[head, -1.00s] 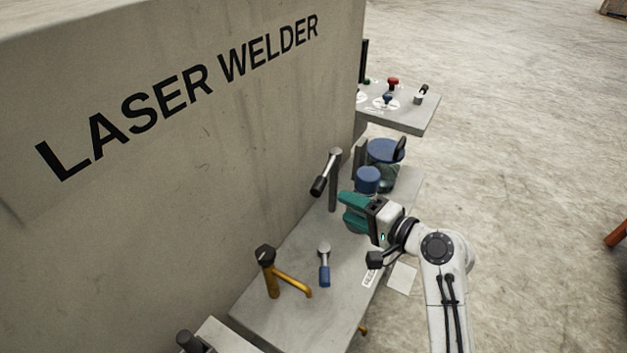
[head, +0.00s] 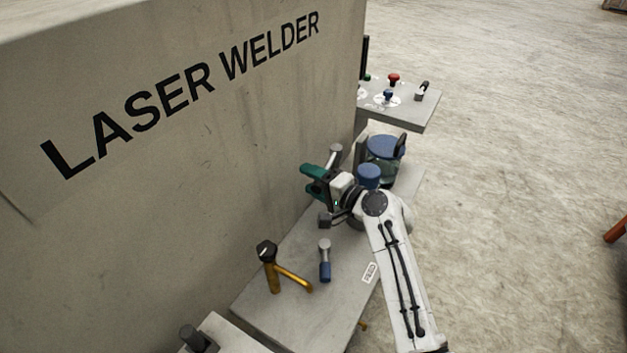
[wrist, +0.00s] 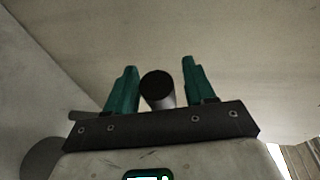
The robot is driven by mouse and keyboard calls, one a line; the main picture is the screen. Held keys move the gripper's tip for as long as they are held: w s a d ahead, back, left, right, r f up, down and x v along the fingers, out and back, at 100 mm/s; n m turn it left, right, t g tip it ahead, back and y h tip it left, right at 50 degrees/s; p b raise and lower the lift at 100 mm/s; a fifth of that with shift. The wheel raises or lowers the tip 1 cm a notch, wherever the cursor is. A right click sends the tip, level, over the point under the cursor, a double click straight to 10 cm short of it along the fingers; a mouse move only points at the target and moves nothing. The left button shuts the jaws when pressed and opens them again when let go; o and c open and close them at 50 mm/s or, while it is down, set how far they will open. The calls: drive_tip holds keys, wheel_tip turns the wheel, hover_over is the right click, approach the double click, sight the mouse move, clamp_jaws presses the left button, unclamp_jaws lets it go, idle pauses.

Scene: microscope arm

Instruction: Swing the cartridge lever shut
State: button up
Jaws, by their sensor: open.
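A lever with a grey metal pivot (head: 336,150) stands on a dark post beside the laser welder's wall. Its black grip is mostly hidden by my gripper in the head view. No readable label marks it as the cartridge lever. My gripper (head: 308,180) has teal fingers and is open at this lever, pointing toward the wall. In the wrist view, the round dark end of the grip (wrist: 158,86) shows between the two spread fingers (wrist: 158,90), nearer the left one. I cannot tell whether either finger touches it.
A blue-handled lever (head: 325,268) and a yellow lever (head: 292,279) stand on the grey bench (head: 300,315) in front. A blue cap (head: 369,175) and a blue-lidded jar (head: 385,147) are close behind my arm. A control panel (head: 412,115) lies beyond. The wall (head: 180,220) bounds the left.

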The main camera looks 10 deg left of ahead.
drive_tip(key=shift+c, duration=0.2)
clamp_jaws()
idle(0.3)
